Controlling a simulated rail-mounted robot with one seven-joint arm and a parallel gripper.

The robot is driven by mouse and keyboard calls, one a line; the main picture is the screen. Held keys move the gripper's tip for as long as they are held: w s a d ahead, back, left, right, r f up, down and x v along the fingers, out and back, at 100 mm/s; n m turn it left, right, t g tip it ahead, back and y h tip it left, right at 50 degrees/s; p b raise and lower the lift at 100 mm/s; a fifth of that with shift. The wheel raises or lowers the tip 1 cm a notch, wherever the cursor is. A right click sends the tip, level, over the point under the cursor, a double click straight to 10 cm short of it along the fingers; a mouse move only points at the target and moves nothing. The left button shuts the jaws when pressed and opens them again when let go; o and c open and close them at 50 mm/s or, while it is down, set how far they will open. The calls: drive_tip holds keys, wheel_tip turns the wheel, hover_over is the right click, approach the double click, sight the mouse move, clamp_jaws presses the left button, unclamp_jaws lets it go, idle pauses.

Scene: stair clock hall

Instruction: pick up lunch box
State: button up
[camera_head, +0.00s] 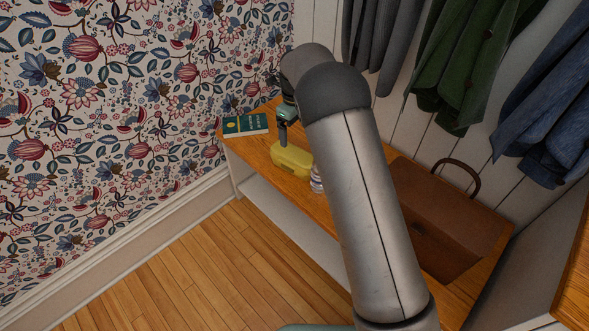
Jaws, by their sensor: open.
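A yellow lunch box (291,161) lies on the wooden bench top, left of my arm. My gripper (283,139) hangs just above its far left part, pointing down. Only one blue-grey finger shows clearly, and the gripper looks empty. I cannot tell whether the finger touches the box. My arm covers the area just right of the box.
A green book (245,125) lies at the bench's left end. A small striped item (317,180) stands right of the lunch box, partly behind my arm. A brown case (440,215) with a raised handle is further right. Coats (465,60) hang above the bench (262,143).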

sight(306, 178)
wheel_tip(306, 178, down, 14)
drive_tip(key=b, duration=0.3)
drive_tip(key=shift+w+a+f+b, duration=0.1)
drive_tip(key=shift+w+f+b, duration=0.1)
drive_tip(key=shift+b, duration=0.2)
drive_tip(key=c, duration=1)
